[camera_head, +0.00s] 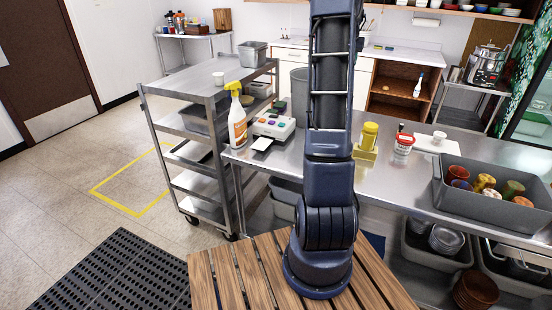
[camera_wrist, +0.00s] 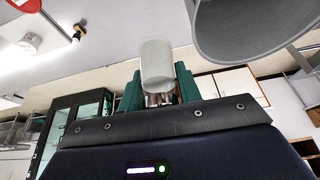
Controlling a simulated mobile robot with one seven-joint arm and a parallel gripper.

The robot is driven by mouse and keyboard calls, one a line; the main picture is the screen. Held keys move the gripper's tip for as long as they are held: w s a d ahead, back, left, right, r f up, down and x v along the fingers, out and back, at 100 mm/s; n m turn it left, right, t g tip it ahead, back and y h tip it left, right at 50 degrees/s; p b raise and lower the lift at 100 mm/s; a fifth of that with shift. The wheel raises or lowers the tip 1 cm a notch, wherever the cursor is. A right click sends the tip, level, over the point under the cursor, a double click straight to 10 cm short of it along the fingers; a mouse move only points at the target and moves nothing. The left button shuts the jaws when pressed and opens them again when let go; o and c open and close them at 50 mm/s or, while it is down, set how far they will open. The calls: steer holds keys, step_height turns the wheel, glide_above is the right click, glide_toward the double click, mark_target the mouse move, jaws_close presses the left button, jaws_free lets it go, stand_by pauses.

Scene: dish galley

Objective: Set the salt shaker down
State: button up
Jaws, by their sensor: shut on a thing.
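In the wrist view my gripper (camera_wrist: 158,84) has its two green fingers closed around a pale, whitish cylinder (camera_wrist: 156,64), which I take to be the salt shaker. Its far part sticks out beyond the fingertips, and its lower part is hidden between them. The view looks upside down, so I cannot tell the gap between shaker and any surface. In the head view my arm's own links hide the gripper and the shaker. The steel table (camera_head: 335,183) runs behind the arm.
On the table stand a spray bottle (camera_head: 237,121), a card machine (camera_head: 272,127), a yellow-capped bottle (camera_head: 369,134), a white-red tub (camera_head: 404,144) and a grey bin (camera_head: 440,190) of cups. A large grey round container (camera_wrist: 250,28) is close by in the wrist view. A steel cart (camera_head: 202,82) stands left.

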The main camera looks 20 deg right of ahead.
steer(key=s+a+r, duration=0.1)
steer(key=a+r, duration=0.1)
steer(key=a, duration=0.9)
steer(key=s+a+r, duration=0.1)
steer(key=a, duration=1)
steer(key=s+a+f+n+y, duration=0.1)
steer(key=s+a+f, duration=0.1)
steer(key=s+a, duration=0.5)
steer(key=s+a+f+n, duration=0.1)
steer(key=s+a+f, duration=0.2)
steer(key=a, duration=0.8)
steer(key=shift+t, duration=0.3)
step_height(320, 180, down, 30)
steer(key=shift+f, duration=0.15)
steer(key=shift+f, duration=0.15)
steer(key=o, duration=1)
